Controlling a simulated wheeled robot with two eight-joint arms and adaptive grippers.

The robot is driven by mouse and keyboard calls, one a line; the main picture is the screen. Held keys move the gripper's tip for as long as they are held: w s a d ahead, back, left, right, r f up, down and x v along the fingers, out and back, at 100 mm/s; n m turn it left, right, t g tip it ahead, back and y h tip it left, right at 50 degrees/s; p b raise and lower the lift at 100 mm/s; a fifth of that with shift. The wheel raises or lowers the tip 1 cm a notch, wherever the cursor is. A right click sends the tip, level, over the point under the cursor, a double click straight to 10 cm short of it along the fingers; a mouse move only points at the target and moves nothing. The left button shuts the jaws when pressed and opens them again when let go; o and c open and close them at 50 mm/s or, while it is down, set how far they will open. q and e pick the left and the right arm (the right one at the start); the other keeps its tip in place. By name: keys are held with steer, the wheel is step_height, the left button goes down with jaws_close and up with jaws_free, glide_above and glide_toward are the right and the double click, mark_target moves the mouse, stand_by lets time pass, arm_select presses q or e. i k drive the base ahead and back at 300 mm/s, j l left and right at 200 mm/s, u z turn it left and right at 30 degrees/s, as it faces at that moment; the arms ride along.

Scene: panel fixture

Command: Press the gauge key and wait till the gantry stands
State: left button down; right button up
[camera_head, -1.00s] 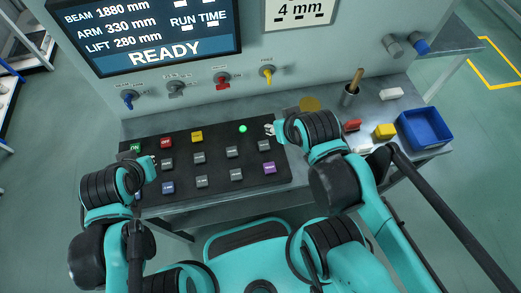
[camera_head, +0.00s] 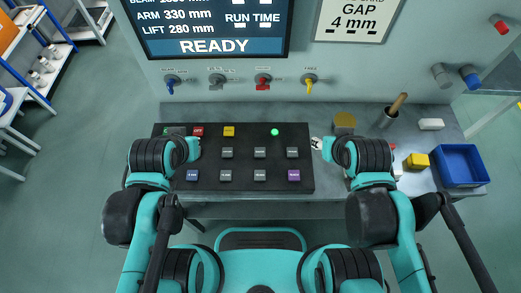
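The black key panel (camera_head: 240,186) lies on the bench with rows of coloured keys. They include a red key (camera_head: 198,131), a yellow key (camera_head: 229,131), a purple key (camera_head: 293,175), a blue key (camera_head: 192,175) and several grey ones. The key labels are too small for me to pick out the gauge key. A green light (camera_head: 275,132) glows on the panel. The display (camera_head: 210,30) reads READY. My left gripper (camera_head: 193,148) is over the panel's left part, hiding keys there. My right gripper (camera_head: 317,144) is at its right edge. Finger openings are unclear. No gantry is identifiable.
Blue, grey, red and yellow knobs (camera_head: 263,80) line the wall below the display.

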mark_target(259, 152)
steer(key=k+l+u, duration=0.15)
steer(key=u, duration=0.25)
steer(key=k+l+u, duration=0.2)
steer(key=l+u, duration=0.15)
steer(key=k+l+u, duration=0.15)
steer(key=u, duration=0.25)
